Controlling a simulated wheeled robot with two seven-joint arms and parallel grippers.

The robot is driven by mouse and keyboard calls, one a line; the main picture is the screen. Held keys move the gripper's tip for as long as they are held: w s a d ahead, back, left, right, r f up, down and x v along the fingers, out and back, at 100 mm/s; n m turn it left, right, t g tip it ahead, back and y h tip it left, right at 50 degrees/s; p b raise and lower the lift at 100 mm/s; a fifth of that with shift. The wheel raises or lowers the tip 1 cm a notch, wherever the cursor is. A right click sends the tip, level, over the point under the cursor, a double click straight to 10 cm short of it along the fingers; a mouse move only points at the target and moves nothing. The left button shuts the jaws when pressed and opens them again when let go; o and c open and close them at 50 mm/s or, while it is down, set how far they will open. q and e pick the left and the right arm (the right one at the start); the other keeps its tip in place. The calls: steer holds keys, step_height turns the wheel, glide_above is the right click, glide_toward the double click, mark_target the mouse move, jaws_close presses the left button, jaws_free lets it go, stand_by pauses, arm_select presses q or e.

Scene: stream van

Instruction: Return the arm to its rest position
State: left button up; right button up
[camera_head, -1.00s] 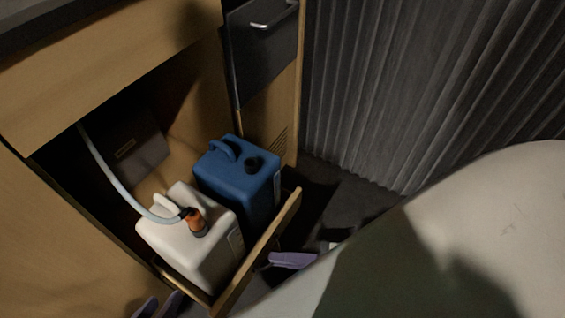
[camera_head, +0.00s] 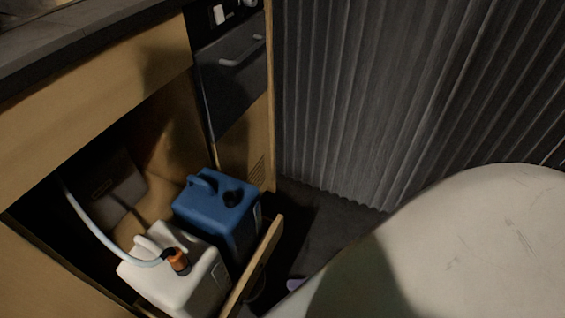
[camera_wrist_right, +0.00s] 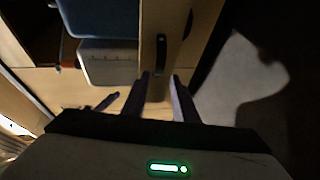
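My right gripper (camera_wrist_right: 161,77) shows its two purple-grey fingers apart in the right wrist view, beside the wooden drawer front (camera_wrist_right: 155,25). Whether they touch it I cannot tell. No left gripper shows in the head view.
The pulled-out drawer holds a blue canister (camera_head: 215,214) and a white canister (camera_head: 172,290) with an orange-brown cap and a pale hose (camera_head: 87,222). A dark appliance door (camera_head: 232,85) is above. A pleated grey curtain (camera_head: 360,100) hangs behind; dark floor shows below it.

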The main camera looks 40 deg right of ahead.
steer(key=shift+v, duration=1.1)
